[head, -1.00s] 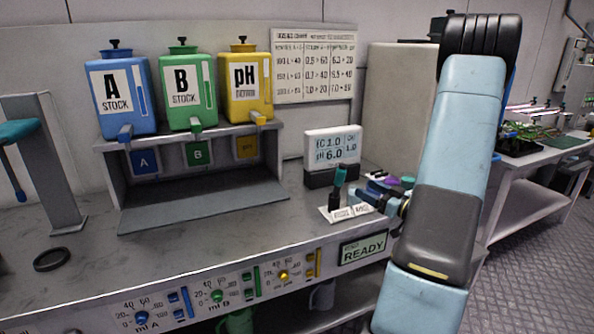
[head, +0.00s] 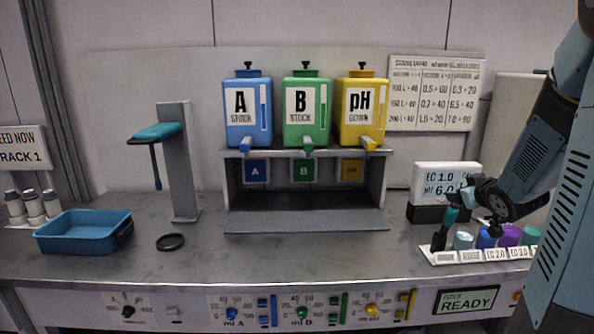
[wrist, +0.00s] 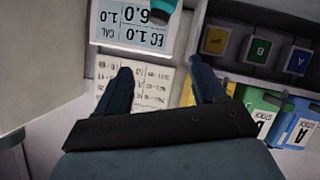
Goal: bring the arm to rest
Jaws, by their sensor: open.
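My gripper (wrist: 160,68) shows in the wrist view with its two dark fingers apart and nothing between them. In the head view, my arm comes in from the right edge and its dark wrist end is above the right part of the bench, in front of the meter display (head: 447,178). A teal-topped black probe (head: 440,238) stands upright in the white labelled rack (head: 447,258), just below and left of my wrist. A teal end (wrist: 155,18) also shows at the top of the wrist view, beyond the fingers.
Blue A, green B and yellow pH tanks (head: 360,112) stand on a grey shelf. Coloured caps (head: 509,235) sit in the rack. A blue tray (head: 84,235), a black ring (head: 170,242) and a grey post (head: 181,165) stand left. The bench middle is clear.

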